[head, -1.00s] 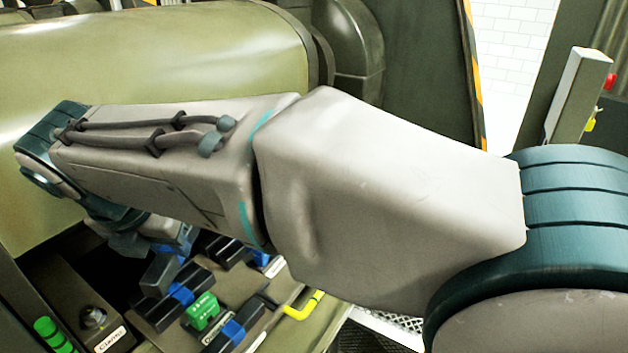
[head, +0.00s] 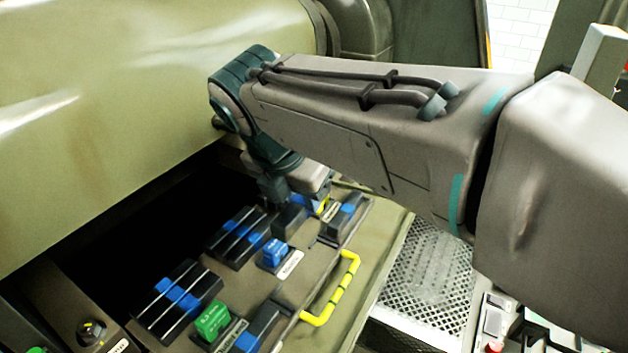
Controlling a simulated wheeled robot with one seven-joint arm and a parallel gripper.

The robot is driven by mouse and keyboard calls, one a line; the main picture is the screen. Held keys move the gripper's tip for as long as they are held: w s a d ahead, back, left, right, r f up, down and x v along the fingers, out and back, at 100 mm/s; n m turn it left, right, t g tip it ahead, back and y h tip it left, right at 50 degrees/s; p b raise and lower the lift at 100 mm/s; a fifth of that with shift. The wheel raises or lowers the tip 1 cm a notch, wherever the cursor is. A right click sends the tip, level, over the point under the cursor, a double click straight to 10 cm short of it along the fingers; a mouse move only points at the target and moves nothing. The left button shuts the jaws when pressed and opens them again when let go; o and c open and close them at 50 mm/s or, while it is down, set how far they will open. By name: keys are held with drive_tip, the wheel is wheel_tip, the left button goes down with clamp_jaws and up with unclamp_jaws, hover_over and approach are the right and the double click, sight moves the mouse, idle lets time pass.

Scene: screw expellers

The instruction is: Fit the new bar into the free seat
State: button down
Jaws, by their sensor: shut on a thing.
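My gripper (head: 284,204) is above the right end of the panel, pointing down and shut on a dark bar (head: 289,219). My wrist and fingers hide most of the bar, and I cannot tell whether it touches what is below. Two racks of dark bars with blue bands stand on the panel: a near rack (head: 160,309) at the left and a far rack (head: 226,248) just left of my gripper. A free seat cannot be made out; the area under my gripper is partly hidden.
A green block (head: 211,318) and a blue block (head: 274,251) stand beside labelled plates. Dark blue-banded pieces lie at the front (head: 264,324) and the right (head: 346,210). A yellow handle (head: 345,288) sticks out at the front edge. A large olive cylinder (head: 120,110) hangs behind.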

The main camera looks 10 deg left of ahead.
drive_tip(key=shift+d+f+b, duration=0.1)
drive_tip(key=shift+f+b, duration=5.7)
drive_tip(key=shift+f, duration=1.05)
drive_tip(key=shift+f, duration=0.8)
drive_tip(key=c, duration=0.7)
unclamp_jaws()
wheel_tip(320, 180, up, 10)
drive_tip(key=p, duration=1)
